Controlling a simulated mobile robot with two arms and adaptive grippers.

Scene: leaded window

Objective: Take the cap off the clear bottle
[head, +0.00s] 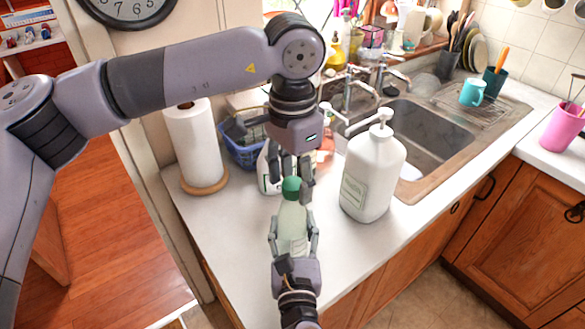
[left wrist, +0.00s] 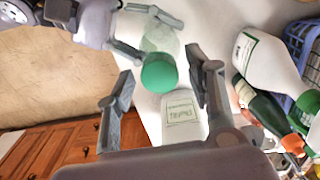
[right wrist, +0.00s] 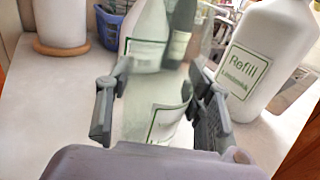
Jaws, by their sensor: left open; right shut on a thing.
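The clear bottle (head: 292,222) stands upright at the counter's front, with its green cap (head: 291,186) on its neck. My right gripper (head: 293,243) is shut around the bottle's body from the front; the right wrist view shows the bottle (right wrist: 150,105) between its fingers. My left gripper (head: 292,178) comes down from above, its fingers open at the cap's sides. In the left wrist view the cap (left wrist: 158,73) sits between the spread fingers, with visible gaps. The cap's underside is hidden there.
A large white pump bottle (head: 373,175) stands close to the right. A white bottle (left wrist: 268,60) and a blue basket (head: 240,150) stand behind. A paper towel roll (head: 196,143) is at the left, the sink (head: 430,130) at the right. The counter front left is clear.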

